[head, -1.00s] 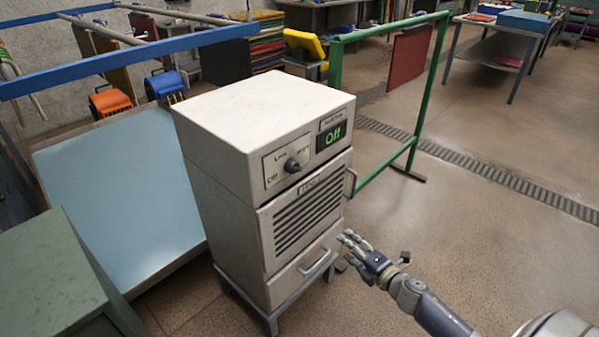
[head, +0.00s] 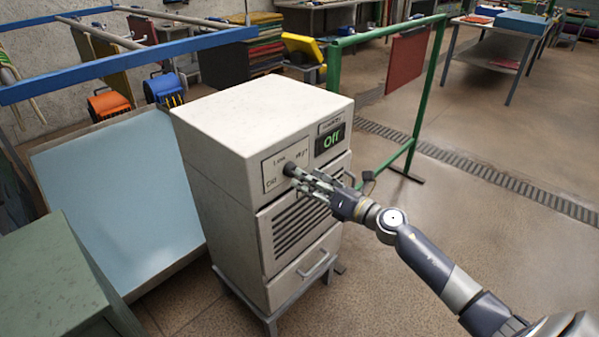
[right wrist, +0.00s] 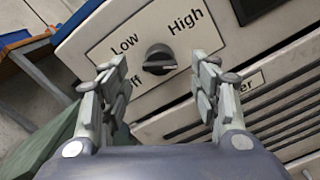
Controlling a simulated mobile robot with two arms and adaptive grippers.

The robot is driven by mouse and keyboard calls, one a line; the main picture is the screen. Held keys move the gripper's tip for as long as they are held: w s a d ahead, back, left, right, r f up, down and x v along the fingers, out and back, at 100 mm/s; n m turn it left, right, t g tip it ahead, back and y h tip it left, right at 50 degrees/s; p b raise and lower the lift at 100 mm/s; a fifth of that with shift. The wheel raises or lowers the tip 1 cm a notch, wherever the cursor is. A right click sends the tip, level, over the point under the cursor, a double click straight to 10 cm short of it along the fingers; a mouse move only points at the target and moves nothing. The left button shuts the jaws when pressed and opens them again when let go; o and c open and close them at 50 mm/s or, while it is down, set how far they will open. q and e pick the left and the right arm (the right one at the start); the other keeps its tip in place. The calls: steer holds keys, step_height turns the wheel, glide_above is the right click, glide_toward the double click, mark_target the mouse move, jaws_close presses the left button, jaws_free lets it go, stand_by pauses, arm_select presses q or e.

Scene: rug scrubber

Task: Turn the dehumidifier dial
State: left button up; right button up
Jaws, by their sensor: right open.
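The dehumidifier (head: 240,115) is a white cabinet on a dark stand in the middle of the head view. My right gripper (head: 294,177) is open in front of the dial panel and partly covers the dial in the head view. In the right wrist view its fingers (right wrist: 158,90) stand apart on either side below the dial, with nothing between them. My left gripper is not in view.
A green cabinet (head: 55,270) stands at the lower left, and a light blue tilted panel (head: 125,195) lies behind it. A green frame (head: 410,150) stands to the right of the dehumidifier. The floor (head: 480,230) on the right is clear.

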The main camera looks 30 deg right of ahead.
mark_target(293, 171)
steer(key=shift+x, duration=2)
steer(key=c, duration=1.1)
